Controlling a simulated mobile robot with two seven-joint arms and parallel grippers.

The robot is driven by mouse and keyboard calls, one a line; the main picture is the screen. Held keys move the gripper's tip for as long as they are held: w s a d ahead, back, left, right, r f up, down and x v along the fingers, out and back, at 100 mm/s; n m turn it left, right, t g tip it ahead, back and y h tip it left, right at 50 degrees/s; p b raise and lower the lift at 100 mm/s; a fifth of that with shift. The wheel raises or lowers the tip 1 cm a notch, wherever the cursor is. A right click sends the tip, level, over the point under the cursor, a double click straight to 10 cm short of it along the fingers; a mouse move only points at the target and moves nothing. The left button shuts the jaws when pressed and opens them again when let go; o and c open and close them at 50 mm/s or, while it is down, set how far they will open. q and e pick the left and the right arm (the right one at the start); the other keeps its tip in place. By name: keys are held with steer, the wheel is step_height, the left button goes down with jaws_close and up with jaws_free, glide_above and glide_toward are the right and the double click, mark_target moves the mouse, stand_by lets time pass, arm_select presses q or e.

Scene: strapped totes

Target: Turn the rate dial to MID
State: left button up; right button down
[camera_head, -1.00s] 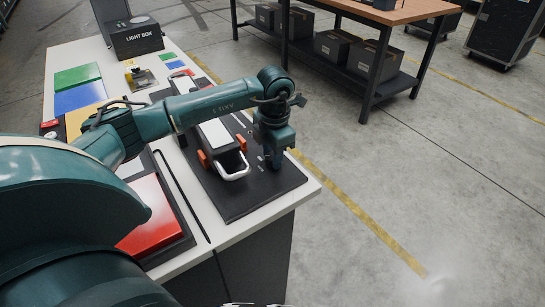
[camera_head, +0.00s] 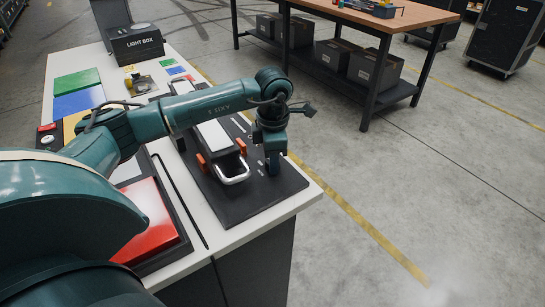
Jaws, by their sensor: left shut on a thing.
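My left gripper (camera_head: 272,168) points straight down at the right side of the black board (camera_head: 240,205), beside the grey-and-black case. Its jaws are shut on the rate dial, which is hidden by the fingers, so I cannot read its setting. Small white marks (camera_head: 261,166) show on the board just left of the fingers. My right gripper is not in view.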

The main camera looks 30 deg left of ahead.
arm_select(q)
steer(key=o, duration=1)
steer(key=shift+c, duration=0.2)
step_height(320, 180, up, 13)
steer(key=shift+s+d+r, duration=0.15)
steer(key=shift+s+d, duration=0.15)
